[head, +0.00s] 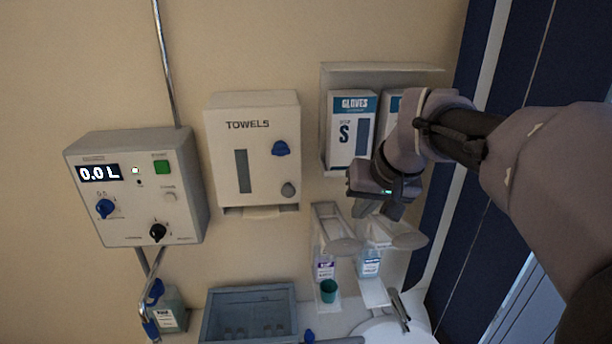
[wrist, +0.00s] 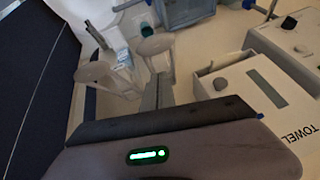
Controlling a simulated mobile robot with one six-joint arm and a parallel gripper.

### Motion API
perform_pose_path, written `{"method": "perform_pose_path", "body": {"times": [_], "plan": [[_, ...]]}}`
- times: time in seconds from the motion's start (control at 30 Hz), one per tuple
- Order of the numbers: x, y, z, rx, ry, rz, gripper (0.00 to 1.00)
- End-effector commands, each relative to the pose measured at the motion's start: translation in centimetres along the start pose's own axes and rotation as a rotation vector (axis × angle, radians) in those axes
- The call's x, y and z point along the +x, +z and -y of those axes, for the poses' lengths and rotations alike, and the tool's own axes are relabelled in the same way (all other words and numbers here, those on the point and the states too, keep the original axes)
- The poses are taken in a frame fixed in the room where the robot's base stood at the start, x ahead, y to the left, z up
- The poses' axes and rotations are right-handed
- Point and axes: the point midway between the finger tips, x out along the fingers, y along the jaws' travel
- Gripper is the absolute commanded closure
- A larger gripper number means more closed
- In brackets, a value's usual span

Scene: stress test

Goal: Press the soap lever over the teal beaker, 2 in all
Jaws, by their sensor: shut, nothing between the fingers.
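Two wall dispensers with pale, paddle-like levers hang side by side below the gloves holder. The left lever (head: 345,246) is above a bottle with a purple label (head: 325,268), its text too small to read surely. The teal beaker (head: 328,291) stands upright below this left dispenser. The right lever (head: 408,241) is above a blue-labelled bottle (head: 369,264). My gripper (head: 380,210) is shut and empty, above the levers and apart from the left one. In the wrist view its fingers (wrist: 158,91) point toward the left lever (wrist: 157,44), with the beaker (wrist: 147,30) beyond.
The towel dispenser (head: 253,150) and a control box (head: 135,188) reading 0.0 L are on the wall to the left. Glove boxes (head: 351,130) are close behind my wrist. A blue-grey bin (head: 250,312) and a tap (head: 399,310) are below.

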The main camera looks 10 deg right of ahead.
Motion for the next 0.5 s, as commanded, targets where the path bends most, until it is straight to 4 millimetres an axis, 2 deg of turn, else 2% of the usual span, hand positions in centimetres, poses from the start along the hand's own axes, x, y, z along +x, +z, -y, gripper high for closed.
{"method": "perform_pose_path", "body": {"times": [0.1, 0.2, 0.33, 0.5], "plan": [[2.7, 0.1, 0.0, 0.000, 0.000, 0.004, 1.00], [4.6, 0.3, 0.0, 0.000, 0.000, 0.002, 1.00], [6.0, 1.8, 0.0, 0.001, 0.000, 0.002, 1.00], [6.9, 2.7, 0.0, 0.000, 0.001, 0.000, 1.00]]}}
